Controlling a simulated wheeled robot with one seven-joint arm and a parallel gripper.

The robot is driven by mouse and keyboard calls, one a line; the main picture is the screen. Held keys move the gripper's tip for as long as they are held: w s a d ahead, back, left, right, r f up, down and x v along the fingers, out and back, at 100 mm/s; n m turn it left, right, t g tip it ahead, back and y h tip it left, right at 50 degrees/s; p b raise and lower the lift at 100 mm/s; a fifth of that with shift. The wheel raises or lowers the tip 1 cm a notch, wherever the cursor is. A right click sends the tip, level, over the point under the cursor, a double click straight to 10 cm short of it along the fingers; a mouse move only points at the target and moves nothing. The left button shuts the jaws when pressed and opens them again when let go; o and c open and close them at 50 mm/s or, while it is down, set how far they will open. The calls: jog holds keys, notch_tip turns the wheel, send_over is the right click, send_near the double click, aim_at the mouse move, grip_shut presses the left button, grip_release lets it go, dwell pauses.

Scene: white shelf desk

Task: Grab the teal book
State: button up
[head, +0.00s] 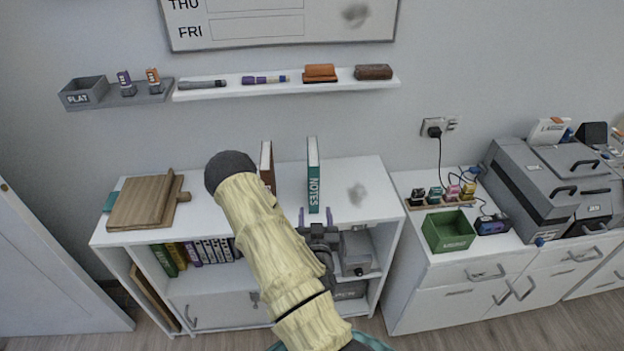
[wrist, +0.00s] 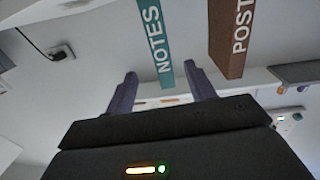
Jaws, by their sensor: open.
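The teal book (head: 313,180), marked NOTES, stands upright on the white shelf desk's top (head: 357,180), spine facing me. My gripper (head: 315,215) is open and empty just in front of the lower part of its spine. In the wrist view the teal book (wrist: 152,38) shows beyond the gap between my two fingers (wrist: 163,92), slightly left of centre. I cannot tell whether the fingertips touch it. My arm and the gripper's body hide part of the desk's front.
A brown book (head: 266,164) stands left of the teal one, marked POST in the wrist view (wrist: 230,38). Wooden boards (head: 146,202) lie at the desk's left. A wall ledge (head: 220,94) with markers and erasers runs above. A green box (head: 448,231) sits on the right cabinet.

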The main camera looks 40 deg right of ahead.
aim_at(314, 188)
jog(key=b+x, duration=0.4)
jog(key=b, duration=0.3)
jog(key=shift+w+d+r, duration=0.1)
jog(key=shift+w+d, duration=0.05)
jog(key=shift+w, duration=0.25)
jog(key=b, duration=0.4)
jog(key=shift+w+d, duration=0.2)
jog(key=shift+w, duration=0.05)
jog(key=shift+d+r+b, duration=0.1)
jog(key=shift+b, duration=0.4)
jog(key=p+x, duration=0.1)
jog(key=x, duration=0.3)
jog(key=shift+w+r, duration=0.15)
jog(key=shift+w+d, duration=0.2)
jog(key=shift+w, duration=0.05)
